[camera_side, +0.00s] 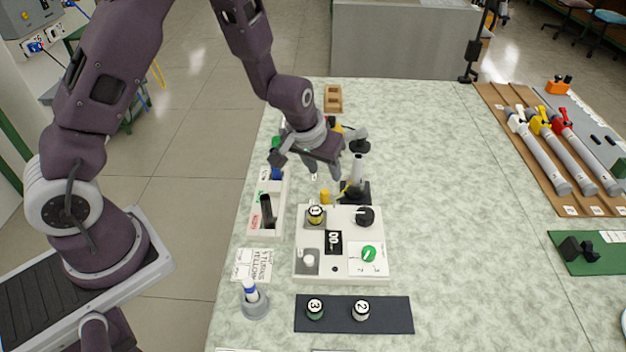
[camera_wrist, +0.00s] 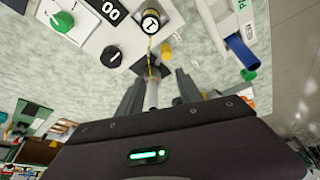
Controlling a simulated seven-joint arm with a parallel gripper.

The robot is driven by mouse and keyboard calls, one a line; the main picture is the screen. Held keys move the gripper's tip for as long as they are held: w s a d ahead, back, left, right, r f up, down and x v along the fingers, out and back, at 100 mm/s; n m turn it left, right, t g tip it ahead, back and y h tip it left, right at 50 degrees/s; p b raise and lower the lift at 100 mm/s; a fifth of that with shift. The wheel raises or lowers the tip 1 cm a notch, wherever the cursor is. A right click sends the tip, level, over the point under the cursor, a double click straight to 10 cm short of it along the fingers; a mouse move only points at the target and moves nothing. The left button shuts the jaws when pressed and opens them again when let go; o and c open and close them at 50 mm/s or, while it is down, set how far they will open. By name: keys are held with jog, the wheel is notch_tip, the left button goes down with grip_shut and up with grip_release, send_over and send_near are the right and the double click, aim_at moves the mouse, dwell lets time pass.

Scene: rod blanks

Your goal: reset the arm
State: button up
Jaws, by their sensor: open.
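My gripper (camera_side: 308,168) hangs above the table beyond the white control panel (camera_side: 300,240), its jaws open and apart. In the wrist view, my gripper's two fingers (camera_wrist: 155,90) stand on either side of a pale post, with nothing visibly clamped; its depth relative to the fingers is unclear. The post (camera_side: 358,172) rises from a black base just right of my gripper in the side view. A canister marked 1 (camera_side: 316,214) sits upright on the panel, with a yellow strand running from it toward the post. A small yellow cylinder (camera_side: 325,196) stands behind the panel.
A white tray (camera_side: 252,221) holding a black piece lies left of the panel. Canisters marked 3 (camera_side: 314,308) and 2 (camera_side: 361,309) stand on a dark mat (camera_side: 338,323). A grey cup (camera_side: 255,308) holds a blue-and-white marker.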

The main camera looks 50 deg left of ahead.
jog(key=s+d+r+m+t+h, duration=0.1)
jog(key=s+r, duration=0.4)
jog(key=r, duration=0.4)
jog(key=s+d+r+m+h, duration=0.1)
jog(key=s+r, duration=0.4)
jog(key=r, duration=0.4)
jog(key=s+r+m, duration=0.1)
jog(key=s+r, duration=0.1)
jog(key=s, duration=0.6)
jog(key=s+a+r+y, duration=0.1)
jog(key=s+r, duration=0.2)
jog(key=s, duration=0.6)
jog(key=shift+s+a+r+m, duration=0.2)
jog(key=shift+s+a+m, duration=0.1)
jog(key=shift+m, duration=0.1)
